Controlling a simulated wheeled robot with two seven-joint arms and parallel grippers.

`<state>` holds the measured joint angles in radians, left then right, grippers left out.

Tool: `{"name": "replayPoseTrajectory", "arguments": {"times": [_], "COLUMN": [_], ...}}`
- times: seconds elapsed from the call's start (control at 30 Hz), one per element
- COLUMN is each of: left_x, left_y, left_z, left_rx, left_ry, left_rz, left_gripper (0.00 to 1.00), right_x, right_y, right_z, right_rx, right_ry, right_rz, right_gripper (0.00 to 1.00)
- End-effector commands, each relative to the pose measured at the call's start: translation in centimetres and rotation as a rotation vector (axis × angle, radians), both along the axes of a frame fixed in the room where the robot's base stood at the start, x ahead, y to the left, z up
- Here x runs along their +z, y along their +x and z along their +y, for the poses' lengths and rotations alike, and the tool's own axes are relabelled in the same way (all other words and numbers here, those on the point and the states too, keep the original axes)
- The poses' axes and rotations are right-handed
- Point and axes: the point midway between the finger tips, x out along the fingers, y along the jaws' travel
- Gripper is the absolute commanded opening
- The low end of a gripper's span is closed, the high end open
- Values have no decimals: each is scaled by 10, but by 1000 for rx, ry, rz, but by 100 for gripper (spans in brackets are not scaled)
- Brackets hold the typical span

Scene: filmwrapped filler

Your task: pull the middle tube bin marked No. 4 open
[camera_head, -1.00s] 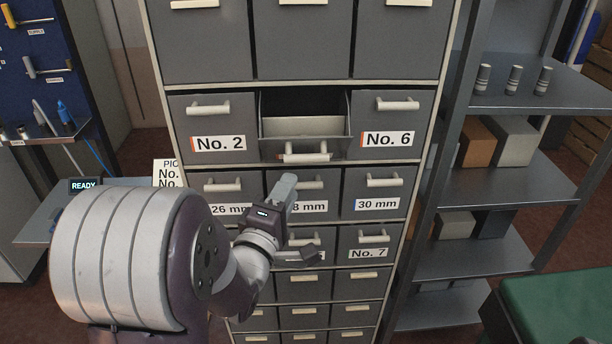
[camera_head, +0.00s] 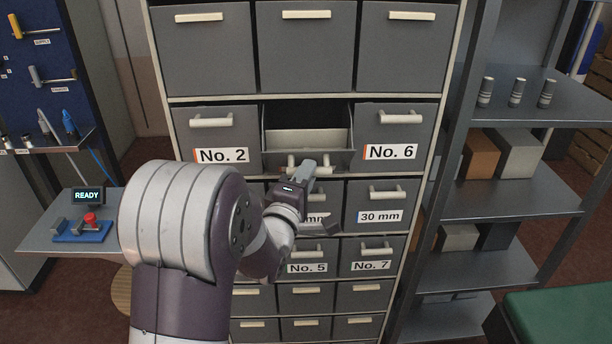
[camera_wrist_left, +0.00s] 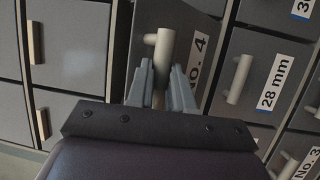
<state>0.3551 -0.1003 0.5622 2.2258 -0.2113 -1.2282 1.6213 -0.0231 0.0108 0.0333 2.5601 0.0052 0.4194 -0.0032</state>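The No. 4 bin (camera_head: 340,158) is the middle one, between No. 2 and No. 6, and stands partly pulled out with its inside showing. In the left wrist view the handle (camera_wrist_left: 164,48) and the No. 4 label (camera_wrist_left: 196,62) show just past the fingertips. My right gripper is out of view.
The No. 2 bin (camera_head: 221,135) and No. 6 bin (camera_head: 392,133) are shut. The 30 mm drawer (camera_head: 378,203) below right is shut. A metal shelf rack (camera_head: 500,200) stands at the right. A side table (camera_head: 40,238) with a red button (camera_head: 90,217) is at the left.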

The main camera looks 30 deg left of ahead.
Motion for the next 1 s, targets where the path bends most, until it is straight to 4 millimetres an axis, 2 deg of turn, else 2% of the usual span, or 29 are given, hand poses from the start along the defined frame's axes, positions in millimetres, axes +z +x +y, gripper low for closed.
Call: {"name": "replayPoseTrajectory", "arguments": {"times": [0.07,0.2,0.3,0.67,0.7,1.0], "left_x": [2,20,25,20,20,20], "left_y": [0,6,10,12,12,10], "left_z": [0,3,6,7,8,7], "left_rx": [0,-1,0,1,1,1], "left_ry": [-2,-33,-57,-71,-71,-71], "left_rz": [4,54,94,117,117,116], "left_gripper": [0,0,0,0,31,31], "right_x": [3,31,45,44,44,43], "right_y": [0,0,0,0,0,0], "right_z": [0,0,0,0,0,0], "right_rx": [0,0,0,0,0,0], "right_ry": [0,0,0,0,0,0], "right_rz": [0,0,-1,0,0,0], "right_gripper": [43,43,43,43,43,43]}}
